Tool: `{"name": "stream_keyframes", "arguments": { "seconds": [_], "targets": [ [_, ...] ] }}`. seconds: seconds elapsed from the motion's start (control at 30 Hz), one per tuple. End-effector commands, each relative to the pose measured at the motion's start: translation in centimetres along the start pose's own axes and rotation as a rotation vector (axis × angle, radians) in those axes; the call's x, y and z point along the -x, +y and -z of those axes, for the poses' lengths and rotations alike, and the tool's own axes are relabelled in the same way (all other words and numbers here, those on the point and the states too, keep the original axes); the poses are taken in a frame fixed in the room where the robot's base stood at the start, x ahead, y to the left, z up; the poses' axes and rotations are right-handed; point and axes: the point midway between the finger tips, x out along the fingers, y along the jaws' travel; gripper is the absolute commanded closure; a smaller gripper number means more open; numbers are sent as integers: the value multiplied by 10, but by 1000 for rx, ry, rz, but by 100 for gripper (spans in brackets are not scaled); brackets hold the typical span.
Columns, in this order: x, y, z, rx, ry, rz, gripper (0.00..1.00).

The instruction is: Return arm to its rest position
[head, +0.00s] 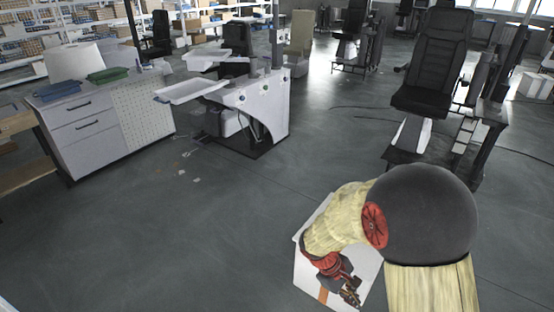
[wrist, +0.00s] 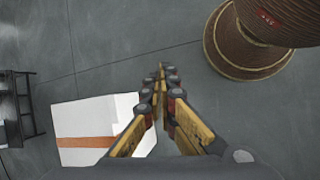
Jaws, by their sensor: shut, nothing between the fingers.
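My gripper (wrist: 161,75) points down toward the grey floor in the wrist view, its two yellow-and-black fingers together and nothing between them. In the head view my gripper (head: 350,296) is small, at the lower end of my folded arm, in front of a white box-like surface (head: 312,262). In the wrist view a white box with an orange-brown stripe (wrist: 92,122) lies left of and below the fingers. Whether the fingers touch it cannot be told, but the tips appear over bare floor.
A white workbench (head: 90,128) with blue (head: 58,91) and green trays (head: 107,75) stands at the left. A white station (head: 262,105) is at centre back, and a black chair on a stand (head: 433,65) at the right. The floor (head: 200,230) between is mostly clear.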

Motion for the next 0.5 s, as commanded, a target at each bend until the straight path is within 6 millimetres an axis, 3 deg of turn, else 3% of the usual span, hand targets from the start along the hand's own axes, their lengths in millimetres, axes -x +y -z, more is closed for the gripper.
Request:
{"name": "stream_keyframes", "arguments": {
  "seconds": [0.1,0.5],
  "targets": [
    [36,-11,-29,-147,68,73,100],
    [133,-52,-102,-532,332,285,100]
  ]
}}
